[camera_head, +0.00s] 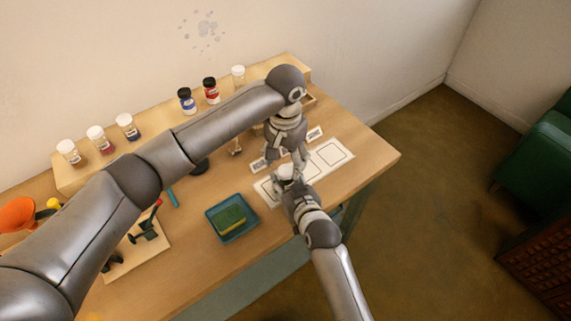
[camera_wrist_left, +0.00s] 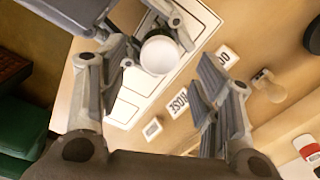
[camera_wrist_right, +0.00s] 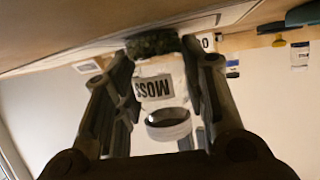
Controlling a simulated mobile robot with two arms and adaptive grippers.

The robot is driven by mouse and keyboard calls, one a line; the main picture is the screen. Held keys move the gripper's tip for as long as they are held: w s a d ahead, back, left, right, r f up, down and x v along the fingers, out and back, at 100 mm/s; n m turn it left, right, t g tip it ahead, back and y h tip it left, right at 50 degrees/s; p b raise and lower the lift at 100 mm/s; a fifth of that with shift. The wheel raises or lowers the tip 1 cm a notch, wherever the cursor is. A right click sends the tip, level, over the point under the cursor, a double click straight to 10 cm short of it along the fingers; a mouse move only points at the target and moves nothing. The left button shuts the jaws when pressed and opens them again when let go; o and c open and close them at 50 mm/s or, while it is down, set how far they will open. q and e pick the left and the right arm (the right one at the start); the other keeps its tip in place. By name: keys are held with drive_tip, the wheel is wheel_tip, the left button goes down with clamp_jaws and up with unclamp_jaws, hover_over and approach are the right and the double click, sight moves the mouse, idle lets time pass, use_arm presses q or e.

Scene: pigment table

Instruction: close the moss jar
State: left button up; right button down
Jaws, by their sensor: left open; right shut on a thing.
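The moss jar (camera_wrist_right: 153,88) is a clear jar with a MOSS label and dark moss inside; it appears upside down in the right wrist view. My right gripper (camera_head: 290,182) is shut around its body. A white round lid (camera_wrist_left: 158,55) is at the jar's mouth, and it also shows in the right wrist view (camera_wrist_right: 168,124). I cannot tell whether it is tight. My left gripper (camera_head: 287,156) is open and empty above the jar. In the left wrist view its fingers (camera_wrist_left: 160,85) stand wide apart, with the lid between and beyond them.
A white mat with outlined squares (camera_head: 335,154) lies beneath. A teal tray (camera_head: 212,224) holds a green sponge (camera_head: 230,216). Several lidded jars (camera_head: 127,126) stand on a raised shelf at the back. The table's right edge is close to the mat.

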use_arm(q)
wheel_tip(320, 180, up, 10)
drive_tip(key=shift+f, duration=0.25)
use_arm(e)
drive_tip(key=c, duration=0.8)
unclamp_jaws()
drive_tip(key=shift+s, duration=0.1)
drive_tip(key=v, duration=1.2)
use_arm(q)
drive_tip(key=shift+f, duration=0.1)
